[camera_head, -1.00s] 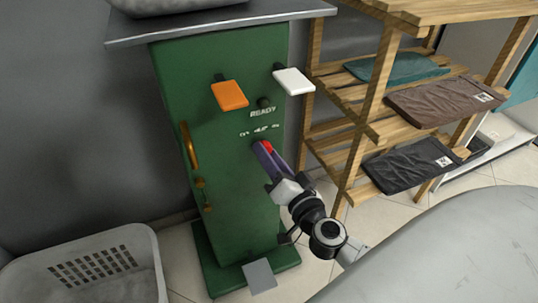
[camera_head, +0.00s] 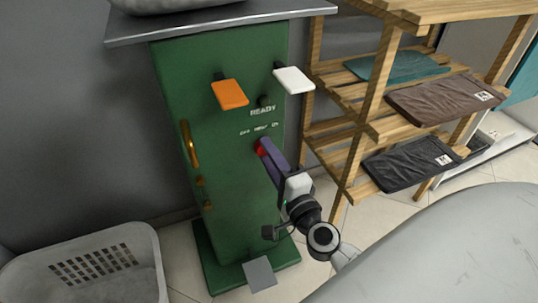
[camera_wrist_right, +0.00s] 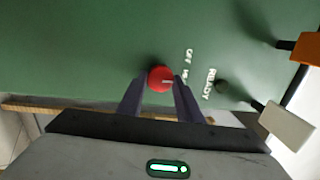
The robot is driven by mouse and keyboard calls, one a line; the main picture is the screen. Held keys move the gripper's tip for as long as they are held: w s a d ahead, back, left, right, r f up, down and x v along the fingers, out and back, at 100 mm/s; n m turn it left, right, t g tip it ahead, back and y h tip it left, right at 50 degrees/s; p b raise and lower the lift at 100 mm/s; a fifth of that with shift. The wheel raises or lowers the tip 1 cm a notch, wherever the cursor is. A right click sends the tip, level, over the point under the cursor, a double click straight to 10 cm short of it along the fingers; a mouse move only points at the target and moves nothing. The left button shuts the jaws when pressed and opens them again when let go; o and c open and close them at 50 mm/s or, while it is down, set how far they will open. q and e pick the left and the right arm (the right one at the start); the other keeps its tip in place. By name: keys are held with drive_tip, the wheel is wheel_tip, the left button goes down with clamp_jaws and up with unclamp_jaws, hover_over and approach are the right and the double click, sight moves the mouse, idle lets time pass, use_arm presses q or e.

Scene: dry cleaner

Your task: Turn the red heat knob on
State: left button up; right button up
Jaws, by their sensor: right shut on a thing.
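The red heat knob (camera_wrist_right: 160,78) is on the front of a green cabinet (camera_head: 228,185), below the READY lettering. In the head view only a small red part of the knob (camera_head: 261,147) shows, as my right gripper covers the rest. My right gripper (camera_wrist_right: 160,90) is shut on the knob, with one finger on each side of it. In the head view the right gripper (camera_head: 268,153) comes at the cabinet from the lower right. A pale pointer mark on the knob shows in the wrist view. My left gripper is not in view.
An orange lever (camera_head: 230,93) and a white lever (camera_head: 293,80) stick out above the knob. A wooden shelf (camera_head: 373,85) with folded cloths stands to the right. A grey basket (camera_head: 85,265) is at the lower left. A grey rounded surface (camera_head: 450,250) fills the lower right.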

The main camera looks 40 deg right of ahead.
use_arm(q)
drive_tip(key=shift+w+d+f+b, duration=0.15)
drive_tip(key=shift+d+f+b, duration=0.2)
drive_tip(key=shift+b, duration=0.4)
use_arm(e)
drive_tip(key=m, duration=0.9)
drive_tip(key=shift+a+f+h, duration=0.1)
drive_tip(key=shift+f+h, duration=0.05)
drive_tip(key=shift+h, duration=0.15)
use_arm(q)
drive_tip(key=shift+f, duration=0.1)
use_arm(e)
drive_tip(key=shift+m, duration=0.3)
drive_tip(key=o, duration=1)
drive_tip(key=shift+o, duration=0.2)
